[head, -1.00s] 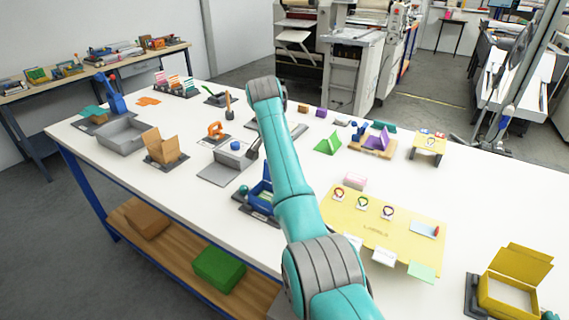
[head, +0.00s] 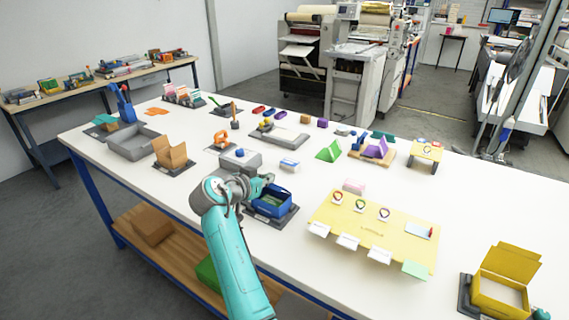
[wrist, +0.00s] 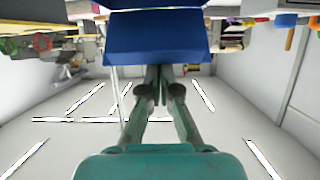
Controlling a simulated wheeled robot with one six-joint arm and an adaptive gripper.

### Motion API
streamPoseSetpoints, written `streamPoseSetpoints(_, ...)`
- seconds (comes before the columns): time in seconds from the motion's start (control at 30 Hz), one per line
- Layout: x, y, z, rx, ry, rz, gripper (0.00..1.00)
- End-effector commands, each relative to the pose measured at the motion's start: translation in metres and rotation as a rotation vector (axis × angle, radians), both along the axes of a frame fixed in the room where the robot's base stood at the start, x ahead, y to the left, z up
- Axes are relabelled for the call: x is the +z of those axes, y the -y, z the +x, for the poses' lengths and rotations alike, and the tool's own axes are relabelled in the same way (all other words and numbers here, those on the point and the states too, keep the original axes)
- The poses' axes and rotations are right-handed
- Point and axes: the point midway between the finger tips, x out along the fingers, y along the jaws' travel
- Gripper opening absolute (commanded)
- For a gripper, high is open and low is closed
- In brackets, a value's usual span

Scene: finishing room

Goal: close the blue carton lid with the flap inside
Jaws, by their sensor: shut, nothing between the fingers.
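The blue carton (head: 271,207) stands on a dark base plate near the front middle of the table. In the head view its top looks open, with a greenish inside showing. My gripper (head: 266,181) is shut and empty at the carton's back left edge, and it hides part of the carton and lid there. In the wrist view, which looks upside down, a broad blue panel (wrist: 155,38) of the carton lies just past my shut fingertips (wrist: 158,72). I cannot tell whether they touch it, or where the flap is.
A grey box (head: 240,160) stands close behind my gripper. To the right lies a yellow label board (head: 372,232) with cards along its front edge. An open yellow carton (head: 501,290) stands at the front right. Bare white table lies between these.

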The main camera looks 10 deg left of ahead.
Motion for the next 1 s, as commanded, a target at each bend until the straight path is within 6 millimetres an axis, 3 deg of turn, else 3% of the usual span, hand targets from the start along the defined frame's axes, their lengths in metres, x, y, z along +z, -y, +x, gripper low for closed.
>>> streamPoseSetpoints(0.5, -0.018, -0.006, -0.018, 0.000, 0.282, -0.106, 0.00)
streamPoseSetpoints(1.0, -0.021, -0.007, -0.019, -0.001, 0.320, -0.120, 0.00)
